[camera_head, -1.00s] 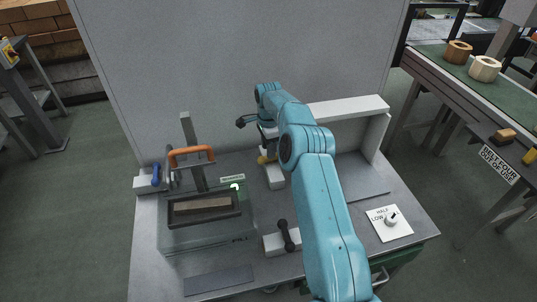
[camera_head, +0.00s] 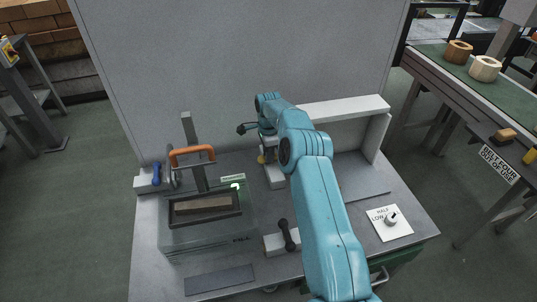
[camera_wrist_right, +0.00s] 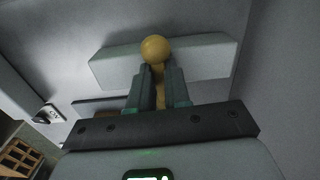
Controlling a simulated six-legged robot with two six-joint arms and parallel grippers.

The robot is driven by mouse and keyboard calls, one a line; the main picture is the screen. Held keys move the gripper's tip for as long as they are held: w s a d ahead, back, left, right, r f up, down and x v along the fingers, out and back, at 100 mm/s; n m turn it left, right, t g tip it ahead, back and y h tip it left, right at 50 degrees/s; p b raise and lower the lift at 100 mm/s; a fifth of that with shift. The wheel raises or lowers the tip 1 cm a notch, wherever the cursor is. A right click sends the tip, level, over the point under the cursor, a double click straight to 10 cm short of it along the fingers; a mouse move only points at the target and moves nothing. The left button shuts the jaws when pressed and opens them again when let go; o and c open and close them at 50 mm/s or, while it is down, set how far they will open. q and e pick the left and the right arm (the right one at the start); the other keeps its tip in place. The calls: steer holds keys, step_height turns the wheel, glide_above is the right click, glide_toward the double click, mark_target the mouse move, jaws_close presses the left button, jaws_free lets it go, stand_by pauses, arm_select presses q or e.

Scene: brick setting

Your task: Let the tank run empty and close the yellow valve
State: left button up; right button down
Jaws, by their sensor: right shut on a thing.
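In the right wrist view, my right gripper (camera_wrist_right: 158,82) is shut on the yellow valve's handle (camera_wrist_right: 155,49), whose round end stands out past the fingertips. The handle is in front of a pale block (camera_wrist_right: 205,60). In the head view, a bit of the yellow valve (camera_head: 262,159) shows at the back middle of the bench, beside my right arm's wrist, which hides most of it. The clear tank (camera_head: 195,238) stands at the left front, with a dark frame and a brown slab at its top. I cannot tell the water level. My left gripper is out of view.
A black lever (camera_head: 286,235) is right of the tank. A knob (camera_head: 391,219) sits on a white card at the right. A tall grey panel (camera_head: 235,60) closes off the back.

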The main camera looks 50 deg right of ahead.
steer(key=shift+m, duration=0.3)
steer(key=shift+r, duration=0.1)
steer(key=c, duration=1.1)
jaws_free()
steer(key=shift+w+r, duration=0.1)
steer(key=shift+r, duration=0.2)
step_height(320, 180, up, 16)
steer(key=p, duration=0.4)
steer(key=shift+f, duration=0.15)
